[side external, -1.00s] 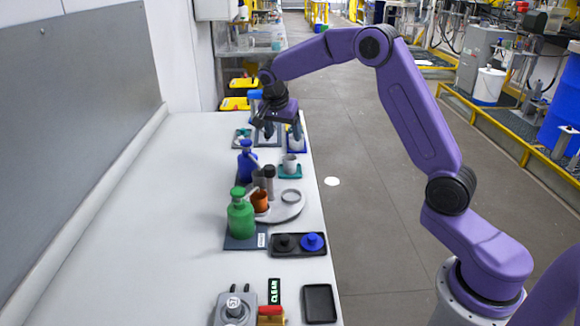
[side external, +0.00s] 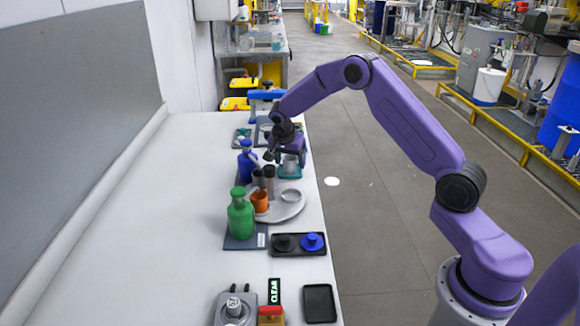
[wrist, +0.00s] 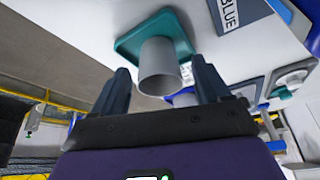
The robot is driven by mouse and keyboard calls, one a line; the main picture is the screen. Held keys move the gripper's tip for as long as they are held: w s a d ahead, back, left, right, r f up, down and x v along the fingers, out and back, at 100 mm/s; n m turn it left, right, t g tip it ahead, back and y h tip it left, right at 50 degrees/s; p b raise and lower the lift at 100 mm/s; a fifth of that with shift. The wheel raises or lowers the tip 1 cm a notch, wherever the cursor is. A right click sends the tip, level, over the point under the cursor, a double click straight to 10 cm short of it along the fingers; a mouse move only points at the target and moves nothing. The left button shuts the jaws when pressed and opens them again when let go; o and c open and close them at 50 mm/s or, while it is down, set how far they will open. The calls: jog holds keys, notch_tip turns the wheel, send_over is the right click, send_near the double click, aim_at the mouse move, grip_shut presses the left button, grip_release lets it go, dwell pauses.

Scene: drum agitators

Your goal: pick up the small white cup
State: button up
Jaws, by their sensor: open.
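The small white cup (wrist: 159,68) stands on a teal square tray (wrist: 128,46) and looks light grey-white in the wrist view. In the side view the cup (side external: 290,164) shows at the end of my gripper, partly hidden by it, above the teal tray (side external: 290,175). My gripper (wrist: 161,82) is open, with one dark finger on each side of the cup in the wrist view. The gripper (side external: 287,157) is low at the tray in the side view. I cannot tell whether the fingers touch the cup.
A blue bottle (side external: 246,161) and dark cylinders (side external: 267,176) stand close to the left and front. A sign reading BLUE (wrist: 229,15) lies beside the tray. The table's left side is clear.

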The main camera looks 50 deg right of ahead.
jog(key=shift+f, duration=0.2)
jog(key=c, duration=1)
jog(key=shift+r, duration=0.2)
